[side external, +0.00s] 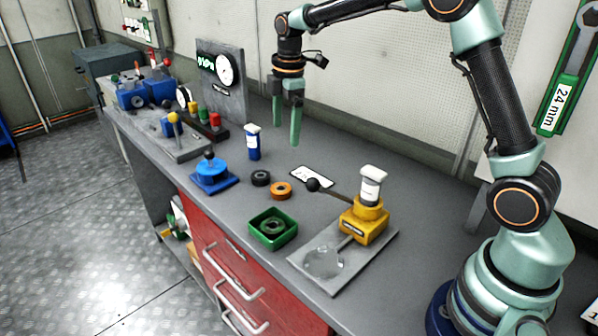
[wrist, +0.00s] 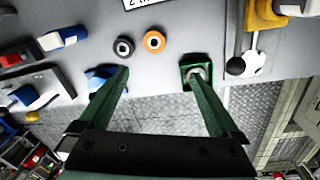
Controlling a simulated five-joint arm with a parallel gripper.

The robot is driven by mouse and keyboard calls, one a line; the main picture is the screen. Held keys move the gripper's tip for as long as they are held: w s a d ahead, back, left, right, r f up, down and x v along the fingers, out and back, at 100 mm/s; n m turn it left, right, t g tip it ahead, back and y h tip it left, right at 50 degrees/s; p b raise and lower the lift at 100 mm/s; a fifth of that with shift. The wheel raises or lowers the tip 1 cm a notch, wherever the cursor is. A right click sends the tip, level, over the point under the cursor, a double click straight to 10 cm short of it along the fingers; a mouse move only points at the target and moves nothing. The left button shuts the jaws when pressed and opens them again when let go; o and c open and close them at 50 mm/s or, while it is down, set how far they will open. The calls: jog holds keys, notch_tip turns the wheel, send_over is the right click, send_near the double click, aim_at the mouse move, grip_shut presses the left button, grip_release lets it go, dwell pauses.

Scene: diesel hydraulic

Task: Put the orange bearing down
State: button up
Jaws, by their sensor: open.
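The orange bearing (side external: 281,190) is a small ring lying flat on the grey bench, beside a black bearing (side external: 261,178). In the wrist view the orange bearing (wrist: 154,41) lies just right of the black bearing (wrist: 124,47), a small gap between them. My gripper (side external: 289,122) hangs above the bench, behind the bearings in the side view, with its green fingers pointing down. In the wrist view my gripper (wrist: 160,72) has its fingers wide apart with nothing between them. It touches neither bearing.
A green tray (side external: 255,232) holding a dark ring stands near the front edge. A blue-and-white bottle (side external: 253,142), a blue fixture (side external: 213,174) and a yellow block (side external: 363,224) on a grey plate stand around the bearings. A white card (side external: 311,177) lies behind them.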

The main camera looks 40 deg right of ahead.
jog(key=s+a+r+m+t, duration=0.1)
jog(key=s+r+m+t, duration=0.1)
jog(key=s+r+m, duration=0.75)
jog(key=s+f+m+t, duration=0.1)
jog(key=s+f+m, duration=0.1)
jog(key=s, duration=0.4)
jog(key=s+f+m+t, duration=0.1)
jog(key=s+m, duration=0.2)
jog(key=s, duration=0.3)
jog(key=shift+a+f+t, duration=0.3)
jog(key=shift+a+f, duration=0.1)
jog(key=shift+a, duration=0.05)
jog(key=shift+s, duration=0.1)
